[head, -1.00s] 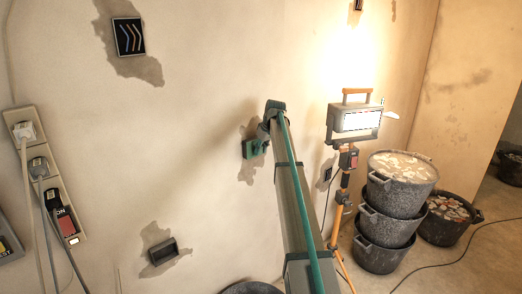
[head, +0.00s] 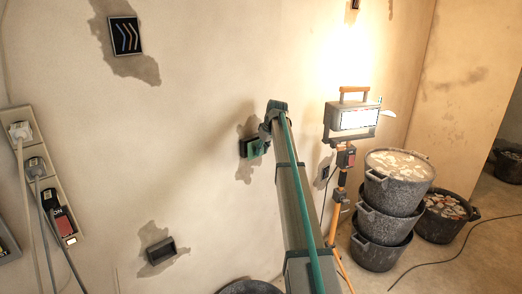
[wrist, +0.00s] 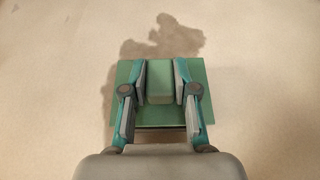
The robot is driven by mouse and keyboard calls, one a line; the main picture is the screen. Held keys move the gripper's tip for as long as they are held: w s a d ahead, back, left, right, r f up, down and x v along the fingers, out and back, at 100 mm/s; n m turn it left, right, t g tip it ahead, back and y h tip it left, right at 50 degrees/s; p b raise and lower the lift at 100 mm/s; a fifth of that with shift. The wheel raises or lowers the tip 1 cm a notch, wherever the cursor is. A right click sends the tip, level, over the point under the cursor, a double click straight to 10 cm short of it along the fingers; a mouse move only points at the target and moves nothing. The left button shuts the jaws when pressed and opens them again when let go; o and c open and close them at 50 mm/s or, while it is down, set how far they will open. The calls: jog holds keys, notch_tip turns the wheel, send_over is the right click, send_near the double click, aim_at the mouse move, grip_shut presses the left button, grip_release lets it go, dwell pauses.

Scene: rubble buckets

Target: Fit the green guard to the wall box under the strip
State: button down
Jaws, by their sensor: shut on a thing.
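The green guard (head: 255,149) is a flat plate with a raised block in its middle. My gripper (wrist: 160,82) is shut on this block, one finger on each side, with the plate (wrist: 124,75) spread behind the fingers. The guard is at the wall by a dark plaster patch. A dark wall box edge (head: 242,149) shows at its left in the head view. In the wrist view a thin dark edge shows below the plate. The guard hides most of this box, and I cannot tell whether they touch.
A power strip (head: 14,115) with plugs is on the left wall. A work lamp (head: 353,118) and stacked rubble buckets (head: 378,228) stand at right.

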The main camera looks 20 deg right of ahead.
jog(key=shift+s+d, duration=0.1)
jog(key=shift+s, duration=0.3)
jog(key=shift+s+d, duration=0.15)
jog(key=shift+s, duration=0.25)
dwell(0.9)
jog(key=c, duration=1.5)
grip_release()
jog(key=shift+c, duration=0.2)
grip_shut()
